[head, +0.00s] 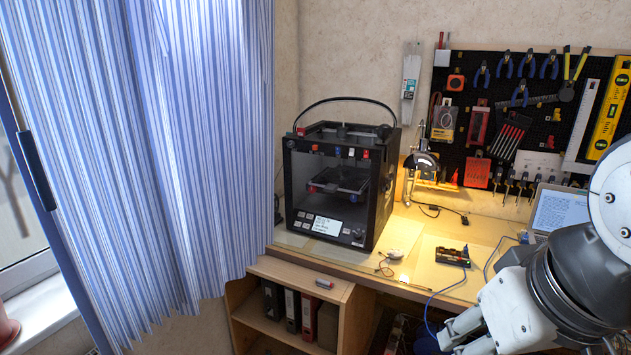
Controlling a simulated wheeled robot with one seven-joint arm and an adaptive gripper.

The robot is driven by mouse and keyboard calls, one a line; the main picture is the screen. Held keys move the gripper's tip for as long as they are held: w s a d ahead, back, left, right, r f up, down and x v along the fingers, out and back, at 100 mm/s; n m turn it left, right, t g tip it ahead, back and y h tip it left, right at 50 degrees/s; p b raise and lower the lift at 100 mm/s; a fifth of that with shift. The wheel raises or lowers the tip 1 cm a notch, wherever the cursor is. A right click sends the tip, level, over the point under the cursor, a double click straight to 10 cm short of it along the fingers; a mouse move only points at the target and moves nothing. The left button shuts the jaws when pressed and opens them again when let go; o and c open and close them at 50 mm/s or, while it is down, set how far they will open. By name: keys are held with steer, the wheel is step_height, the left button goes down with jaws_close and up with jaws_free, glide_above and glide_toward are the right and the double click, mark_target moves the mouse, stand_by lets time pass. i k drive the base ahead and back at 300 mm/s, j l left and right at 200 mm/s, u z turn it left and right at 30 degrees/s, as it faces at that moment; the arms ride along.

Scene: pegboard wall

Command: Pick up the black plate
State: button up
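A black 3D printer (343,190) stands on the left part of the wooden desk. Inside its open front, a dark flat plate (340,183) lies level about halfway up; it is the only black plate I can make out. The printer's frame hides part of it. My gripper (452,346) is at the bottom right, in front of the desk, well apart from the printer and the plate. Its fingers are partly cut off by the frame's lower edge, so I cannot see whether they are apart or hold anything.
A low shelf (297,280) with binders stands below the printer. A black device (452,256), a small white object (395,254) and a laptop (560,211) are on the desk (418,272). A lamp (421,162) stands right of the printer. A striped curtain (170,150) hangs at left.

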mark_target(333, 179)
steer(key=i+j+z, duration=0.1)
steer(key=i+j, duration=0.15)
steer(key=i+j+z, duration=0.1)
steer(key=j, duration=0.35)
steer(key=i+j+z, duration=0.1)
steer(key=i+j, duration=0.2)
steer(key=i+j+z, duration=0.1)
steer(key=j, duration=0.45)
steer(key=i+l, duration=0.05)
steer(key=i, duration=0.05)
